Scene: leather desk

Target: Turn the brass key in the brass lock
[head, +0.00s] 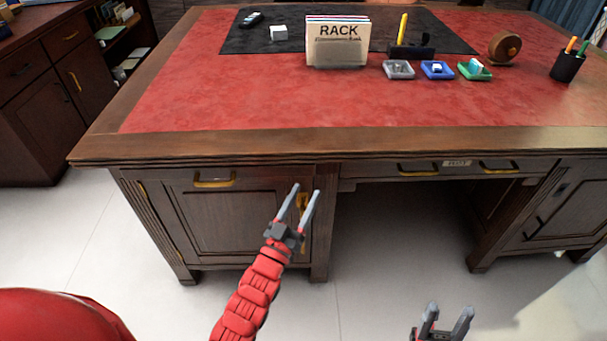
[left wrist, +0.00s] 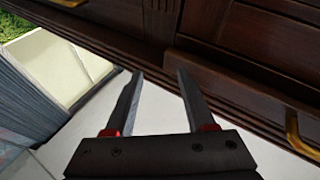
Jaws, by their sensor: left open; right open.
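The brass lock (head: 303,201) shows as a small yellow-gold patch on the right edge of the left cabinet door, partly hidden behind my left gripper. I cannot make out the key separately from the lock. My left gripper (head: 306,190) is open, its two grey fingers in front of the lock in the head view. In the left wrist view its fingers (left wrist: 160,74) are apart with nothing between them, and neither lock nor key can be made out there. My right gripper (head: 450,311) is open and empty at the bottom of the head view, low in front of the desk.
The wooden desk has a red leather top (head: 250,90). A brass drawer handle (head: 214,183) is left of the lock; a brass handle (left wrist: 297,132) also shows in the left wrist view. A labelled rack (head: 337,45) and small trays stand on top. The floor in front is clear.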

